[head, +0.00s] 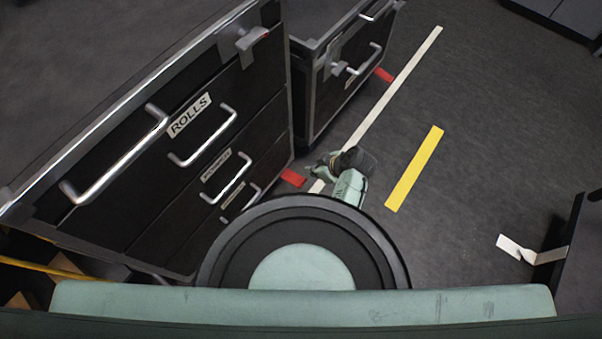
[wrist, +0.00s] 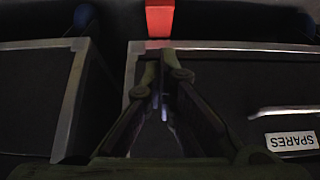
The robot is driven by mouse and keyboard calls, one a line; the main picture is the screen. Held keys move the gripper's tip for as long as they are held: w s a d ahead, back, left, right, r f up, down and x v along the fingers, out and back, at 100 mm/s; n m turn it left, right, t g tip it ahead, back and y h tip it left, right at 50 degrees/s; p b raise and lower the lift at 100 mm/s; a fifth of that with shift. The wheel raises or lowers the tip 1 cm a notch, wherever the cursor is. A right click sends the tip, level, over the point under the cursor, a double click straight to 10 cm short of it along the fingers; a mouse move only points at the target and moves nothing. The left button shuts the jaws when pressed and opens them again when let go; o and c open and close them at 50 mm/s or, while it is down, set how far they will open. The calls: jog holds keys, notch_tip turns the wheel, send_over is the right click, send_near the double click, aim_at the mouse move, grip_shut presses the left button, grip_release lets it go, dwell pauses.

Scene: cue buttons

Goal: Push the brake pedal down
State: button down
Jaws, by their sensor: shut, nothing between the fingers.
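Two red pedal-like pieces show low beside the drawer carts in the head view. One red piece (head: 293,177) is at the foot of the near cart; the other red piece (head: 384,75) is at the far cart. I cannot tell whether either is up or down. My gripper (head: 313,172) is low, just right of the nearer red piece in the head view. In the wrist view, my gripper (wrist: 162,92) has its fingers together and empty. A red piece (wrist: 159,18) stands beyond the fingertips by the edge of a cart, with no contact visible.
The near cart (head: 200,127) has drawers labelled ROLLS. The far cart (head: 345,72) stands behind it, with a gap between. A drawer labelled SPARES (wrist: 292,140) shows in the wrist view. A white floor strip (head: 400,85) and a yellow strip (head: 414,168) lie on open floor to the right.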

jog(key=shift+w+r, duration=0.3)
jog(key=shift+r, duration=0.05)
dwell(0.5)
send_over(302, 180)
jog(key=f, duration=0.5)
jog(key=a+f, duration=0.1)
jog(key=f, duration=0.2)
jog(key=shift+w+f, duration=0.25)
jog(key=shift+w, duration=0.05)
jog(key=shift+s+d+f, duration=0.1)
jog(key=shift+d+f, duration=0.1)
jog(key=shift+f, duration=0.45)
jog(key=shift+s+d+f, duration=0.1)
jog(key=shift+d+f, duration=0.1)
jog(key=shift+f, duration=0.4)
jog(key=shift+d+f, duration=0.1)
jog(key=shift+f, duration=0.5)
jog(key=shift+s, duration=0.1)
